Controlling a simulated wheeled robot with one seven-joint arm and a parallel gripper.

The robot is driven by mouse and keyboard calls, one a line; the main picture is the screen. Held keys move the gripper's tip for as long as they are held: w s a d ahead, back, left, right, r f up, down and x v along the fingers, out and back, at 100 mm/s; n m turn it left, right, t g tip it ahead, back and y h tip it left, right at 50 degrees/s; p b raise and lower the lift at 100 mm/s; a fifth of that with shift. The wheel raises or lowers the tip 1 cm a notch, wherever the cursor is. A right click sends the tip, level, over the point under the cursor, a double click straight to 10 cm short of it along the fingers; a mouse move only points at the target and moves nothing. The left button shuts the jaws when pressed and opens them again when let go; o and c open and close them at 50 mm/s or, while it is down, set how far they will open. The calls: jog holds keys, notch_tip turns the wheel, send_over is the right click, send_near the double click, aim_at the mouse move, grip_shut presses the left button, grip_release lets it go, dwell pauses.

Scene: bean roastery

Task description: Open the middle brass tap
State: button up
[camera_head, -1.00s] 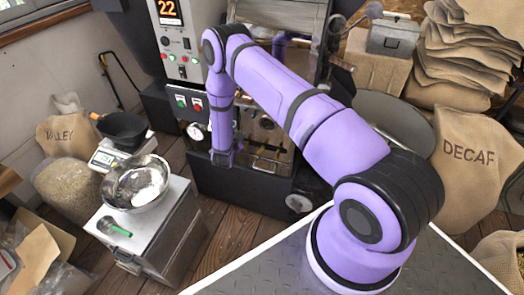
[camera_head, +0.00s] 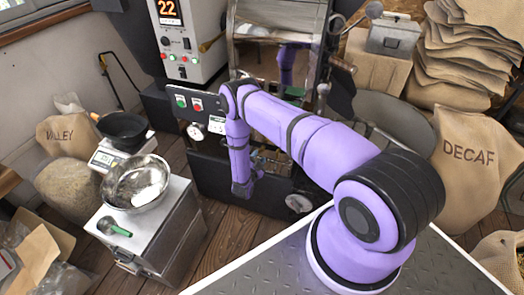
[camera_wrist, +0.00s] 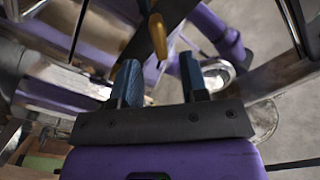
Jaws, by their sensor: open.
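In the wrist view a brass tap handle (camera_wrist: 157,35) stands just beyond my gripper (camera_wrist: 160,66), roughly in line with the gap between its blue-padded fingers. The fingers are open and nothing is between them; the handle appears apart from them. I cannot tell from this close view which of the taps is the middle one. In the head view my arm hangs down in front of the roaster (camera_head: 215,175), and my fingers and the taps cannot be made out there.
Shiny metal pipes (camera_wrist: 55,75) lie close on the left of my gripper in the wrist view. In the head view a steel bowl (camera_head: 136,182) rests on a metal cabinet (camera_head: 165,228) at left. A DECAF sack (camera_head: 468,155) stands at right. Some wooden floor is bare.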

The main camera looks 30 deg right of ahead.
aim_at(261, 151)
jog(key=shift+x, duration=2.75)
jog(key=shift+c, duration=0.2)
grip_shut()
